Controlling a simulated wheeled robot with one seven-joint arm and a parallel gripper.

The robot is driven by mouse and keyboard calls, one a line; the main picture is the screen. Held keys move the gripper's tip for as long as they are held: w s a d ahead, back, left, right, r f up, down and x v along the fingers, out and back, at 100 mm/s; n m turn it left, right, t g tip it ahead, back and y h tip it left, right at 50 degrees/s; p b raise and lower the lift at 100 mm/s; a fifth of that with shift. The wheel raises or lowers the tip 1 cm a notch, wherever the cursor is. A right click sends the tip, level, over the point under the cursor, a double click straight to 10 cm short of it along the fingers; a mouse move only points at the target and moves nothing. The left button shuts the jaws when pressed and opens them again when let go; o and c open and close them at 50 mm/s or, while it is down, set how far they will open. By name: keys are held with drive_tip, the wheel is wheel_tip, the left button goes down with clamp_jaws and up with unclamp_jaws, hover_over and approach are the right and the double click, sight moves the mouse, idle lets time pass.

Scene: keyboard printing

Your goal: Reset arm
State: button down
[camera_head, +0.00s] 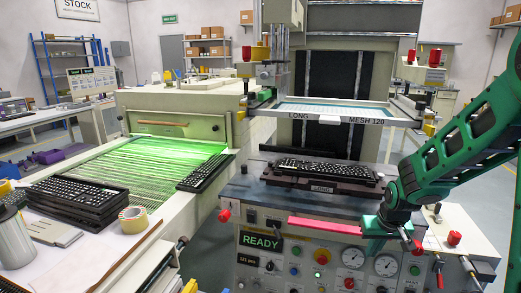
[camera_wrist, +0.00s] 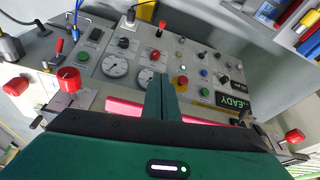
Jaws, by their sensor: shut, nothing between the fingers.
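My green arm reaches in from the right in the head view. My gripper (camera_head: 385,235) hangs at the front right of the printing machine, near the right end of the pink-red bar (camera_head: 325,225) along the machine's front edge. In the wrist view my gripper (camera_wrist: 162,90) has its two fingers together, empty, above the control panel (camera_wrist: 140,55). A black keyboard (camera_head: 325,168) lies on the dark fixture (camera_head: 312,186) marked LONG, under the raised screen frame (camera_head: 335,112) marked LONG MESH 120. The panel display (camera_head: 261,242) reads READY.
A conveyor (camera_head: 135,172) with green light stands to the left, with a keyboard (camera_head: 205,172) at its right edge. Stacked keyboards (camera_head: 80,200), a tape roll (camera_head: 133,219) and a metal can (camera_head: 14,238) stand on the left table. Red knobs (camera_wrist: 69,76) stick up near my gripper.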

drive_tip(key=s+a+r+n+t, duration=0.1)
drive_tip(key=s+a+r, duration=0.1)
drive_tip(key=s+r, duration=0.55)
drive_tip(key=s+a+r, duration=0.3)
drive_tip(key=s+r, duration=0.3)
drive_tip(key=s, duration=0.2)
drive_tip(key=s+d+m+g, duration=0.2)
drive_tip(key=s+d+m, duration=0.1)
drive_tip(key=s+d, duration=0.3)
drive_tip(key=s+d+f+m+g, duration=0.1)
drive_tip(key=s+d+m+g, duration=0.1)
drive_tip(key=s+d, duration=0.4)
drive_tip(key=s+m, duration=0.1)
drive_tip(key=s, duration=0.3)
drive_tip(key=shift+s+f+g, duration=0.2)
drive_tip(key=shift+f+g, duration=0.05)
drive_tip(key=shift+g, duration=0.05)
drive_tip(key=shift+w+f, duration=0.25)
drive_tip(key=shift+w, duration=0.45)
